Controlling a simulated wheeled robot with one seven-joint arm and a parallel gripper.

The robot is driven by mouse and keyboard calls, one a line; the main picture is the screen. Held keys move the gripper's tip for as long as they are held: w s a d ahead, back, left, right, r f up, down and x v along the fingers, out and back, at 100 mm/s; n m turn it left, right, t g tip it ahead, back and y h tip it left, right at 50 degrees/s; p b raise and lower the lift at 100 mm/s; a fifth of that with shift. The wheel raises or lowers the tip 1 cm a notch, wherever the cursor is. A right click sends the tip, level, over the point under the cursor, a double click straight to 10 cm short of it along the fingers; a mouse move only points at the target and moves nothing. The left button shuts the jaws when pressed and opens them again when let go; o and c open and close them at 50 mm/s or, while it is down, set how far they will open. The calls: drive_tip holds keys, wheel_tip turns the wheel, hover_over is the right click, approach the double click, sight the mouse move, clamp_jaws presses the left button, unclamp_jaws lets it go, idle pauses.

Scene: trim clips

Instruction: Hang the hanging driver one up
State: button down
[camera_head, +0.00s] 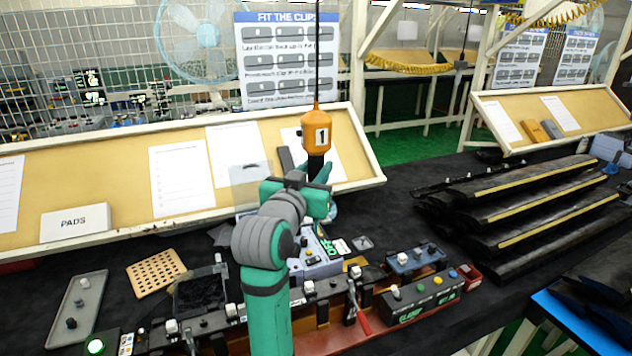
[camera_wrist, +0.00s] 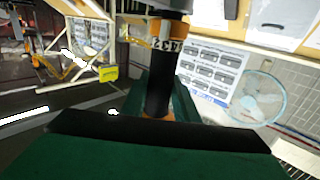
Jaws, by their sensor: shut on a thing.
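The hanging driver (camera_head: 317,130) has an orange body with a white label marked 1 and hangs upright from a dark cable that runs up out of the picture. My gripper (camera_head: 311,182) is around the driver's dark lower part and shut on it, above the workbench. In the wrist view, the driver's black shaft (camera_wrist: 159,90) stands between the green and black fingers of my gripper (camera_wrist: 158,115), with an orange band above it. The driver's lower tip is hidden behind my gripper in the head view.
A tilted tan board (camera_head: 120,187) with papers and a PADS sign (camera_head: 75,222) stands behind. The bench holds a perforated tan block (camera_head: 156,274), a grey tray (camera_head: 76,308) and fixtures with knobs (camera_head: 420,297). Stacked black trim strips (camera_head: 530,200) lie at right. The air around the driver is clear.

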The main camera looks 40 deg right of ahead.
sight(315, 142)
drive_tip(key=shift+r, duration=3.2)
drive_tip(key=shift+c, duration=1.8)
unclamp_jaws()
drive_tip(key=shift+s+a, duration=0.1)
drive_tip(key=shift+a, duration=0.05)
drive_tip(key=r+v, duration=0.2)
drive_tip(key=v, duration=0.7)
drive_tip(key=shift+s+a, duration=0.25)
drive_tip(key=v, duration=1.1)
